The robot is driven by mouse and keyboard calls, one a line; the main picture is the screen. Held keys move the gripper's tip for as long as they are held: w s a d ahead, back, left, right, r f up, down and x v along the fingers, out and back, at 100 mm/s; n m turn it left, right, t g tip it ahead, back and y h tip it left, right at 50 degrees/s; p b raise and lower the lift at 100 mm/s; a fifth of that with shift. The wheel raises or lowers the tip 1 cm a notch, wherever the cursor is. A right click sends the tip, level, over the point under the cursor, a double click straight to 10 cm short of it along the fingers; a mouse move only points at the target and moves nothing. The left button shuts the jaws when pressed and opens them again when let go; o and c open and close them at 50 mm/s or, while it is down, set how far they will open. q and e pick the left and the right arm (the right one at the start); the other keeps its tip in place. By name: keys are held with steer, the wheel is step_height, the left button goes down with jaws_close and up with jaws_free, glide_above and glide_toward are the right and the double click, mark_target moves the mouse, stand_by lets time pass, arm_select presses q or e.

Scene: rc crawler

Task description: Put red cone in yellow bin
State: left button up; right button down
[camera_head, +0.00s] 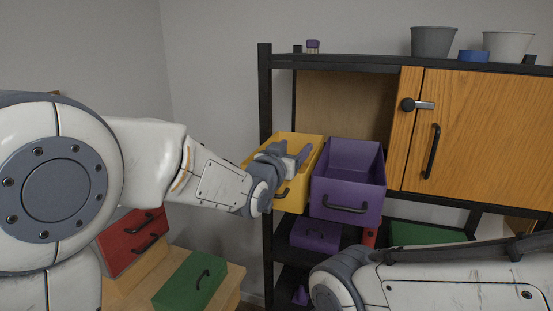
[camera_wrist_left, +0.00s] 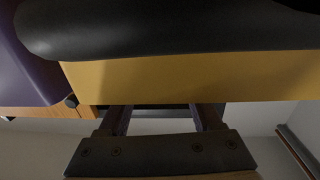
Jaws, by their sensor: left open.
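The yellow bin (camera_head: 312,150) stands on the upper level of the black-framed shelf, with a dark handle on its front. My left gripper (camera_head: 291,155) is at this bin, over its front part in the head view. In the left wrist view, its two fingers (camera_wrist_left: 162,118) are apart, with nothing seen between them, and the bin's yellow wall (camera_wrist_left: 190,78) is just ahead of them. Whether they touch it I cannot tell. No red cone can be made out for certain; a small red piece (camera_head: 370,237) shows below the purple bin. My right gripper is out of view.
An open purple bin (camera_head: 352,162) stands right beside the yellow one. A wooden cabinet door (camera_head: 480,135) is at the right. Grey pots (camera_head: 433,42) stand on top. Red (camera_head: 130,240) and green (camera_head: 190,281) boxes are at lower left. A purple box (camera_head: 315,234) sits below.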

arm_select(q)
steer(key=b+v, duration=0.4)
steer(key=v, duration=0.7)
steer(key=shift+s+a, duration=0.15)
steer(key=shift+s, duration=0.05)
steer(key=shift+f, duration=0.15)
